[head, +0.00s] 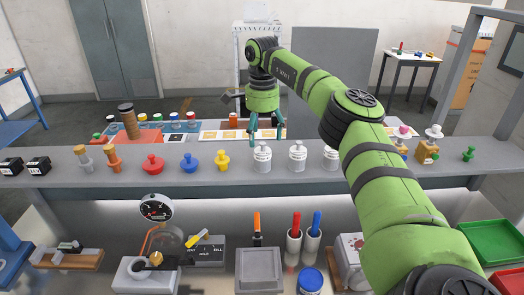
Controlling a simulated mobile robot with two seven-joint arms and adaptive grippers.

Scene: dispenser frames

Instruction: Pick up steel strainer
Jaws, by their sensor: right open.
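A grey Y-shaped metal fitting (84,158), which looks like the steel strainer, stands on the left part of the long grey shelf (130,182). A similar copper-coloured fitting (112,158) stands just right of it. My right gripper (266,137) is open and empty, pointing down over the middle of the shelf near a white labelled canister (262,158). It is well to the right of the grey fitting and apart from it. My left gripper is not in view.
Black boxes (38,166) are left of the fittings. Red (152,164), blue (189,163) and yellow (222,161) knobbed pieces stand between the fittings and my right gripper. A gauge (156,209) rises below the shelf. My right arm covers the shelf's right part.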

